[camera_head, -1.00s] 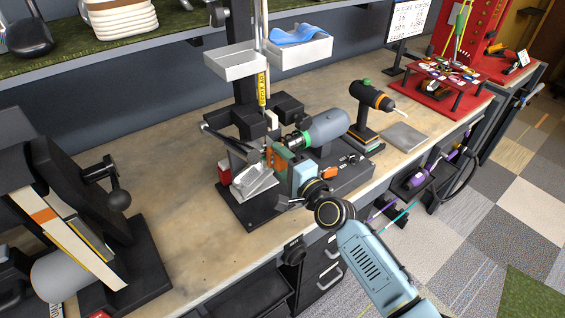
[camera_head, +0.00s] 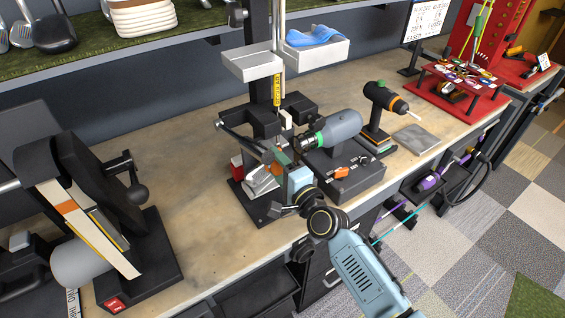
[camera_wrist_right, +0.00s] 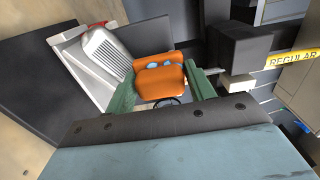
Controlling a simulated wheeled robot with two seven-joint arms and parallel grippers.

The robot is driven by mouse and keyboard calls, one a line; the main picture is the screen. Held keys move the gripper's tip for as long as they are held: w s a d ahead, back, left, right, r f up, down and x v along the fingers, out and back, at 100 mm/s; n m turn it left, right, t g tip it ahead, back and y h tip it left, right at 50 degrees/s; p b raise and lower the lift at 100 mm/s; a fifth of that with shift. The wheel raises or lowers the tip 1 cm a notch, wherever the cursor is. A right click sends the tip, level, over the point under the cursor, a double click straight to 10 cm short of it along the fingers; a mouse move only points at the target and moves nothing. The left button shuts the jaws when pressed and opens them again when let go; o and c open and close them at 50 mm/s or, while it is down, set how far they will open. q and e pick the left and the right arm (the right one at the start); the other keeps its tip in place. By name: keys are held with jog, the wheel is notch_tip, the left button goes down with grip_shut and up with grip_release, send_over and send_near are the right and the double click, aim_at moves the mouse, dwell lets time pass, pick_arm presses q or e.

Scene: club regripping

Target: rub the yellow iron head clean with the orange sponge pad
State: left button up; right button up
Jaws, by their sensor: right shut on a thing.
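The iron head (camera_head: 262,180) sits in the black stand on the bench, its silver grooved face showing in the right wrist view (camera_wrist_right: 104,50). A shaft with a yellow label (camera_head: 277,92) rises above the stand; the label also shows in the wrist view (camera_wrist_right: 292,60). My right gripper (camera_head: 275,161) is beside the iron head. Its green fingers (camera_wrist_right: 160,82) are shut on the orange sponge pad (camera_wrist_right: 158,84). The pad is close to the right edge of the face; I cannot tell whether they touch. My left gripper is not in view.
A grey cylinder machine (camera_head: 340,128) stands just right of the iron head, with a drill (camera_head: 384,98) beyond it. Two white trays (camera_head: 252,66) are above the stand. A large black machine (camera_head: 95,200) stands at left. Bare bench (camera_head: 185,165) lies between.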

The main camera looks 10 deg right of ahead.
jog(key=d, duration=0.1)
jog(key=w+d+b, duration=0.1)
jog(key=d, duration=0.1)
jog(key=shift+w+d+r, duration=0.1)
jog(key=shift+w+d, duration=0.15)
jog(key=shift+d, duration=0.15)
jog(key=shift+p+v, duration=0.4)
jog(key=shift+v, duration=2.55)
jog(key=v, duration=0.3)
